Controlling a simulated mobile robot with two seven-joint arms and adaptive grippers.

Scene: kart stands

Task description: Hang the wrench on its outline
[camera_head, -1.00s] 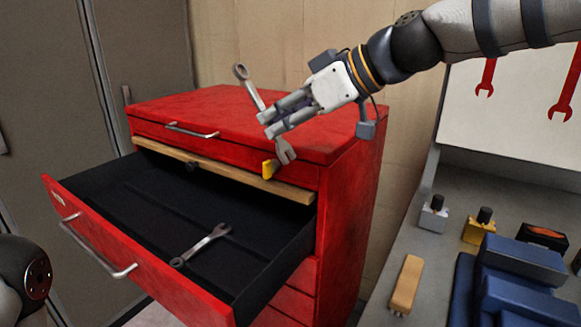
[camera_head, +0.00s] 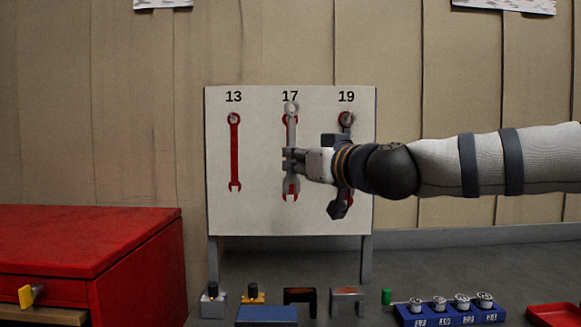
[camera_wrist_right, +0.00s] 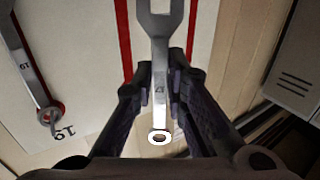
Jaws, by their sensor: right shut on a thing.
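The grey wrench (camera_head: 291,130) is upright in my right gripper (camera_head: 290,158), ring end up and open end down. It is in front of the red outline under 17 (camera_head: 285,119) on the white board (camera_head: 262,210). Red edges show around both of its ends. I cannot tell whether it touches the board or its ring is on a peg. In the right wrist view, the fingers are shut on the wrench's shaft (camera_wrist_right: 160,75), with its ring end (camera_wrist_right: 160,136) near the bottom. My left gripper is out of view.
The 13 outline (camera_head: 235,150) is bare. Another wrench (camera_wrist_right: 30,75) hangs on the 19 outline, mostly hidden by my arm in the head view. Below are small blocks, a blue socket holder (camera_head: 450,318) and a red tray (camera_head: 555,315). A red cabinet (camera_head: 85,240) stands left.

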